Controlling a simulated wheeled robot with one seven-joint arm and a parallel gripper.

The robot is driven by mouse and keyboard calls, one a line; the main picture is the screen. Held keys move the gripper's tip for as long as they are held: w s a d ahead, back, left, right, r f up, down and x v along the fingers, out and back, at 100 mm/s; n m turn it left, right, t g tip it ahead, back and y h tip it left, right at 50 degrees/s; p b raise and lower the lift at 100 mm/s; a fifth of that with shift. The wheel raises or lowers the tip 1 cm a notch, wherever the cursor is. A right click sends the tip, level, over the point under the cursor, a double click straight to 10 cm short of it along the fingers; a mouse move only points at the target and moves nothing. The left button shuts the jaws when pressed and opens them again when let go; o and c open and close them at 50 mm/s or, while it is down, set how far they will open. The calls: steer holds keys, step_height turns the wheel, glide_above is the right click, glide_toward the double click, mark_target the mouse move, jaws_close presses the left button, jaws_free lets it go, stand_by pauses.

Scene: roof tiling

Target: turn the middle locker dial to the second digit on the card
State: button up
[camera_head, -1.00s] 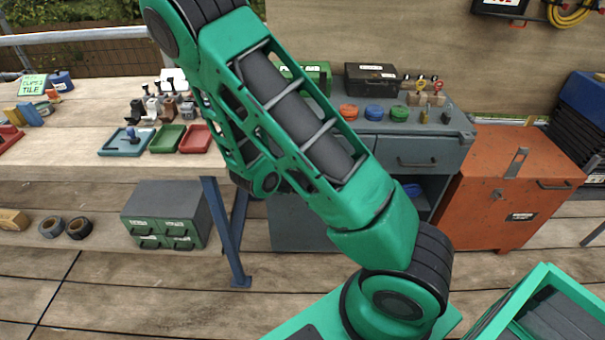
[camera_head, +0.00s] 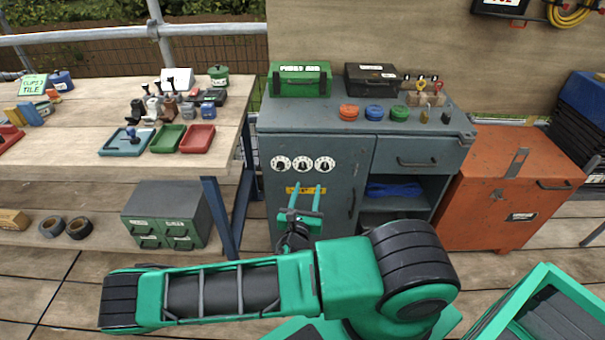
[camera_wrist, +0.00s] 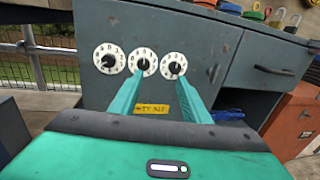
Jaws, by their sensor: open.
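Three white round dials with black knobs sit in a row on the grey locker's door. The middle dial (camera_head: 303,164) also shows in the wrist view (camera_wrist: 143,62), between the left dial (camera_wrist: 109,58) and the right dial (camera_wrist: 174,65). Its setting is too small to read surely. My gripper (camera_head: 306,189) is open and empty, its green fingers pointing at the door just below the dials. In the wrist view the fingertips (camera_wrist: 162,78) appear either side of the gap between middle and right dials. I cannot make out a card with readable digits.
A yellow label (camera_head: 305,190) is on the door below the dials. The locker top (camera_head: 330,112) bears a green first aid box (camera_head: 300,79), a black case (camera_head: 371,79) and coloured discs. An orange chest (camera_head: 505,190) stands right; a workbench (camera_head: 75,140) stands left.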

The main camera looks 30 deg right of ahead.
mark_target(303, 168)
steer(key=w+d+n, duration=0.1)
steer(key=w, duration=0.2)
steer(key=w+d+f+n+t+y, duration=0.1)
steer(key=w+d, duration=0.1)
steer(key=w, duration=0.1)
steer(key=w+d+n+y, duration=0.1)
steer(key=w, duration=0.2)
steer(key=shift+w+d+f+t, duration=0.15)
steer(key=shift+w+d+t, duration=0.15)
steer(key=shift+w, duration=0.05)
steer(key=c, duration=1)
steer(key=shift+d, duration=0.2)
steer(key=shift+c, duration=0.2)
steer(key=shift+a, duration=0.15)
